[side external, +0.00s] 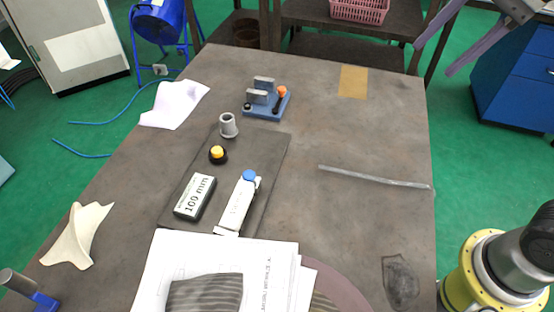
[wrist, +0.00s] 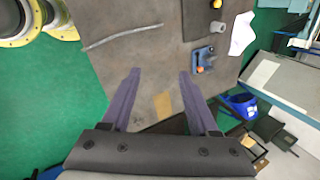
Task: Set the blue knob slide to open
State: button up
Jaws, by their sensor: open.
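The slide with the blue knob (side external: 249,176) is a narrow whitish block (side external: 237,206) lying on the dark mat in the side external view. Its knob is at the far end of the block. The lettering on it is too small to read. It does not show in the wrist view. My gripper (side external: 433,60) has two purple fingers and is at the top right of the side external view, far from the slide. In the wrist view my gripper (wrist: 159,72) is open with nothing between its fingers.
The dark mat (side external: 268,165) also holds a 100 mm block (side external: 195,196), a yellow-topped black knob (side external: 217,154) and a grey collar (side external: 228,125). A blue fixture (side external: 262,112) with an orange knob stands behind. Papers (side external: 215,258) lie in front; a grey rod (side external: 375,178) lies right.

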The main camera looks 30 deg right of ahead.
jog(key=w+a+m+g+y, duration=0.1)
jog(key=w+a+m, duration=0.1)
jog(key=w+a, duration=0.35)
jog(key=g, duration=0.5)
send_over(249, 174)
jog(key=w+d, duration=0.2)
jog(key=d, duration=0.4)
notch_tip(249, 174, down, 11)
jog(key=x, duration=0.9)
jog(key=w+x, duration=0.1)
jog(key=x, duration=0.3)
jog(key=shift+s+a+f, duration=0.1)
jog(key=shift+a, duration=0.25)
